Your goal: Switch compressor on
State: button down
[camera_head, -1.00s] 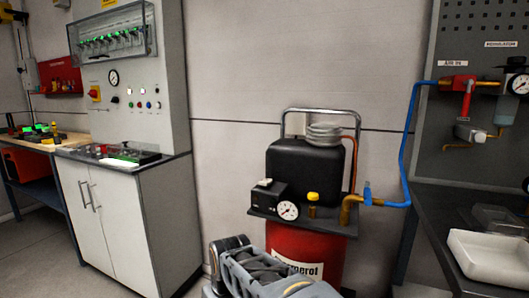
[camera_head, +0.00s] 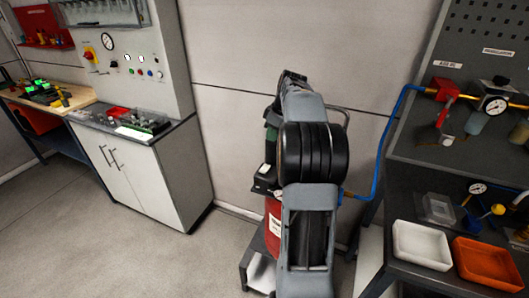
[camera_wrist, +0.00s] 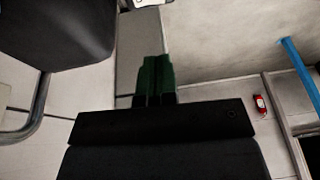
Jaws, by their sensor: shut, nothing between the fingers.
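The compressor stands against the wall in the head view, mostly hidden behind my arm. Its red tank (camera_head: 273,225) and part of its black switch box (camera_head: 264,182) with a pale piece on top show left of the arm. In the wrist view a large black housing (camera_wrist: 60,30), seemingly the compressor's, fills the upper left. My gripper (camera_wrist: 155,62) has dark green fingers, closed together with nothing between them. They appear apart from the housing, to its right. The switch is not clearly visible in the wrist view; a pale piece shows at the top edge.
A blue hose (camera_head: 381,145) runs right to a red valve (camera_head: 443,90) on the dark pegboard. A bench at right holds a white tray (camera_head: 421,246) and an orange tray (camera_head: 486,264). A white cabinet (camera_head: 150,180) stands left. Floor between is clear.

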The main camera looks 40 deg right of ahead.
jog(key=shift+d+r, duration=0.2)
jog(key=shift+f, duration=0.1)
jog(key=p, duration=0.2)
send_near(262, 169)
jog(key=x, duration=0.5)
jog(key=shift+w+a+f, duration=0.1)
jog(key=shift+w+a, duration=0.05)
jog(key=shift+f, duration=0.7)
